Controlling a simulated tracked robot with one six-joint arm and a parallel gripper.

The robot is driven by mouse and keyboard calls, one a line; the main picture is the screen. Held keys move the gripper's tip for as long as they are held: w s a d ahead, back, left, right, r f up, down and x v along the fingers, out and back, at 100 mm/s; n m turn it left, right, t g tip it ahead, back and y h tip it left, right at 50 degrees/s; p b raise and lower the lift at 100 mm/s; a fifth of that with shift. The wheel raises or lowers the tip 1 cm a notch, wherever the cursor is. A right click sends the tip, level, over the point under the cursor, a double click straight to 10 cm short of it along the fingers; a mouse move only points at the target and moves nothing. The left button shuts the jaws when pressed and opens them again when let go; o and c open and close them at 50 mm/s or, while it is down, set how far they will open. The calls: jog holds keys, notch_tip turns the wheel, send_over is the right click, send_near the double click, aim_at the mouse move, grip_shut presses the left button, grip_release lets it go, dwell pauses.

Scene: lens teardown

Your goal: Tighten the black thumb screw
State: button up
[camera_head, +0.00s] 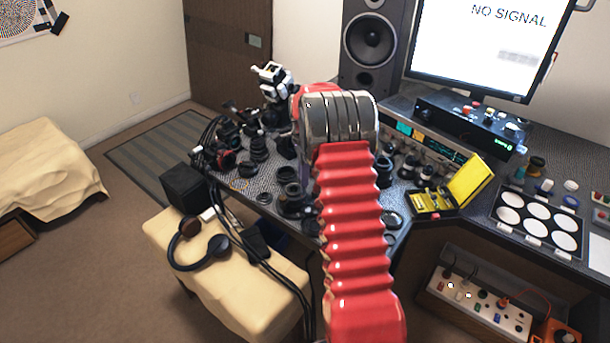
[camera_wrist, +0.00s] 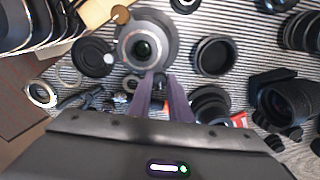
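I cannot pick out the black thumb screw for certain among the many small dark parts in either view. In the wrist view my gripper (camera_wrist: 161,78) points down at the bench with two slim purplish fingers. A gap shows between them, and I see nothing clearly held. Just beyond the fingertips is a grey round lens part (camera_wrist: 145,48) with a dark glass centre. I cannot tell whether the fingers touch it.
Lens parts crowd the striped bench mat. In the wrist view a black ring (camera_wrist: 214,55) lies right of the grey part and a dark lens barrel (camera_wrist: 288,100) farther right. In the head view a yellow case (camera_head: 465,183) stands open beside the white discs (camera_head: 510,216).

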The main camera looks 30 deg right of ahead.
jog(key=o, duration=0.5)
jog(key=shift+w+a+r, duration=0.1)
jog(key=shift+w, duration=0.15)
jog(key=shift+c, duration=0.2)
jog(key=shift+s, duration=0.1)
notch_tip(320, 180, up, 14)
jog(key=shift+f, duration=0.2)
